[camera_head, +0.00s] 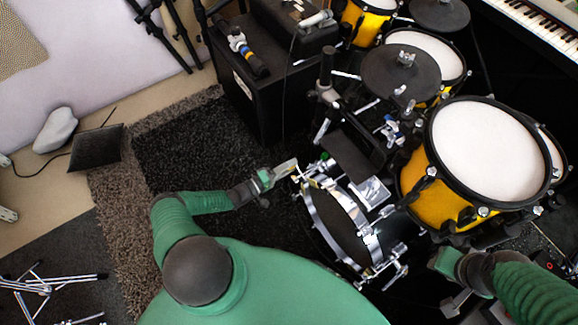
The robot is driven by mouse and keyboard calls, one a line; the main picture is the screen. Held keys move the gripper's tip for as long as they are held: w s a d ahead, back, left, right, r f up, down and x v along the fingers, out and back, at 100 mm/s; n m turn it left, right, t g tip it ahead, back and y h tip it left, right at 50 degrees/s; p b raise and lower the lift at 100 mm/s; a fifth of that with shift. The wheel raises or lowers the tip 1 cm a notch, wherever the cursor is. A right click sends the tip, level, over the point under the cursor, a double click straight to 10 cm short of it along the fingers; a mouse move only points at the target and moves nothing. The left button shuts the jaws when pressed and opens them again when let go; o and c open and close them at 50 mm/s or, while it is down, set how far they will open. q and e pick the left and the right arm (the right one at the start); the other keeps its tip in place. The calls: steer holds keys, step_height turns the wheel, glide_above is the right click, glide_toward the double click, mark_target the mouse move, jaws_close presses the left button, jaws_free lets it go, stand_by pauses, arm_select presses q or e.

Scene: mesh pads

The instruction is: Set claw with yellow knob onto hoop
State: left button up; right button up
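A drum with a silver hoop (318,213) lies low in the middle, its dark head (343,222) facing up and left. Several silver claws and rods sit around its rim. My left gripper (287,169) reaches in from the left, its fingertips at the hoop's upper left edge. A small yellowish part (297,178) shows beside those fingertips; I cannot tell whether it is the claw's knob or whether the gripper holds it. My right gripper (452,303) is low at the right, beside the drum; its fingers are too unclear to read.
A yellow drum (439,198) with a white head stands close on the right. A black pedal-like plate (352,155) and stand parts crowd the hoop's upper side. A black box (250,95) stands behind. The dark rug (190,145) at left is clear.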

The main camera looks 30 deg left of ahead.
arm_select(q)
steer(key=shift+f, duration=0.1)
steer(key=p+v, duration=0.2)
steer(key=v, duration=1.5)
steer(key=shift+p, duration=0.35)
steer(key=shift+w, duration=0.1)
